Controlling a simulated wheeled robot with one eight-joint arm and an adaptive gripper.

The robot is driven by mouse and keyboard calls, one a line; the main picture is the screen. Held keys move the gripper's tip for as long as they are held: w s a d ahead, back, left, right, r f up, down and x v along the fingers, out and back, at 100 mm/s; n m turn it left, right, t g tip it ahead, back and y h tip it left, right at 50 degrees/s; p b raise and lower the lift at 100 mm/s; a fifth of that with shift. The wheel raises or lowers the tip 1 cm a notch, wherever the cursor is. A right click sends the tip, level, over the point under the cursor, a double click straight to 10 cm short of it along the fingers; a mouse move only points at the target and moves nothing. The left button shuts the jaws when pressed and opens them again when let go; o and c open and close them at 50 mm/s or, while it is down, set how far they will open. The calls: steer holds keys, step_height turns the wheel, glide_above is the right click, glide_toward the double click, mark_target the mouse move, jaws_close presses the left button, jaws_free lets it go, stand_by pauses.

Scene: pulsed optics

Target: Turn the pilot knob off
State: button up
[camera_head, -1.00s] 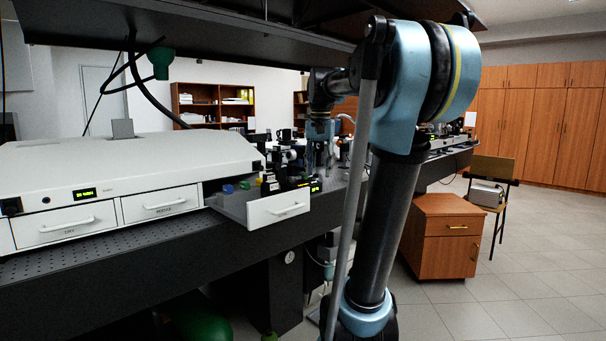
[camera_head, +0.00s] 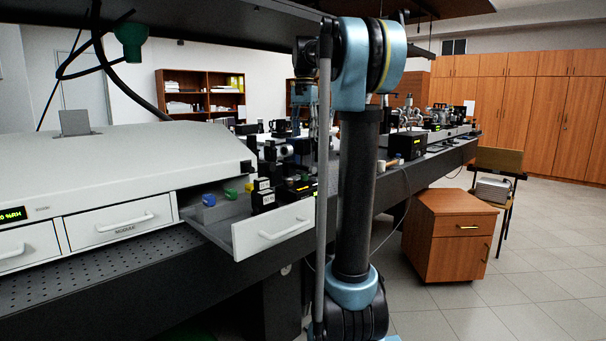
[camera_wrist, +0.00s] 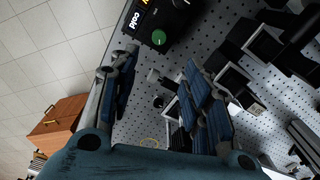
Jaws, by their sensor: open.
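In the wrist view a round green knob (camera_wrist: 158,37) sits on a black box (camera_wrist: 172,20) with white lettering and a yellow display, near the bench edge. I take it for the pilot knob; the lettering is too unclear to confirm. My gripper (camera_wrist: 160,60) is open and empty, its blue fingers spread to the left and right. The knob shows between and beyond the fingertips, apart from them. In the head view my gripper (camera_head: 322,130) hangs over the bench, partly hidden by my arm's grey rod. The knob cannot be made out there.
An open drawer (camera_head: 275,228) with small blue and green items juts out in front of the bench. A black box with a yellow display (camera_head: 407,146) stands on the bench edge right of my arm. A wooden cabinet (camera_head: 447,235) stands on the floor. A dark shelf hangs overhead.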

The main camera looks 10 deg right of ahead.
mark_target(304, 175)
step_height(304, 175, down, 16)
steer(key=shift+r, duration=0.1)
stand_by(0.5)
